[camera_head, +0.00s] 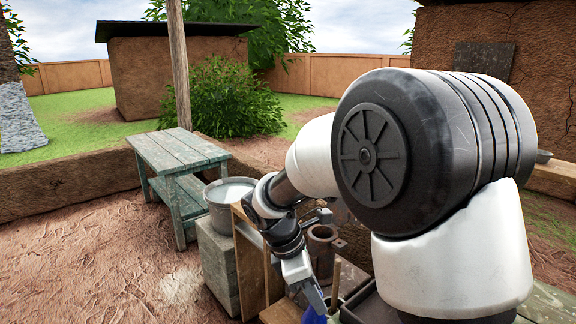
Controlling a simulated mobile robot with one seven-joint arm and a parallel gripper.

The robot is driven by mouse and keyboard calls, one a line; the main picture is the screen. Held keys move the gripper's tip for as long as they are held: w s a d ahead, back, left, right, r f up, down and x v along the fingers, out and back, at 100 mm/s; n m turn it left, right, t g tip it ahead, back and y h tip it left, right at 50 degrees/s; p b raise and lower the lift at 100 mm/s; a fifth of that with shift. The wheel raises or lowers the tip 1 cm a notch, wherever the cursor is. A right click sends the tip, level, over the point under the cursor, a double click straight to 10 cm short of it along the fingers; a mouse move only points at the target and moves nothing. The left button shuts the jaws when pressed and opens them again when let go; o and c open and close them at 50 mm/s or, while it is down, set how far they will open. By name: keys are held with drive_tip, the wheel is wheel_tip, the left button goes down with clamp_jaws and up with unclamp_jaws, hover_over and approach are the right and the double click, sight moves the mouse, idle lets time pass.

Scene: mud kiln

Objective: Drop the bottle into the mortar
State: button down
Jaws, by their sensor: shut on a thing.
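My gripper (313,301) is at the bottom centre, pointing down, and my arm fills much of the right side. Its jaws are shut on a blue thing (314,318), which seems to be the bottle. Only a small blue part shows at the lower picture edge; the rest is cut off or hidden. A brown, open-topped cylinder (321,250) stands upright just behind and right of the gripper, apart from it. It may be the mortar, but I cannot be sure. My arm partly blocks the area around it.
A grey bucket (221,211) of pale contents stands on a grey block (214,256). A wooden board (248,262) stands beside it. A dark tray (372,309) is right of the gripper. A green table (178,151) stands farther left. The dirt ground at left is clear.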

drive_tip(key=d+f+m+g+y+p, duration=0.3)
drive_tip(key=d+m, duration=0.4)
drive_tip(key=m, duration=1.2)
drive_tip(key=shift+s+d+g+y+p, duration=0.35)
drive_tip(key=shift+g+y+p, duration=0.45)
drive_tip(key=shift+g+p, duration=0.25)
drive_tip(key=shift+a, duration=0.1)
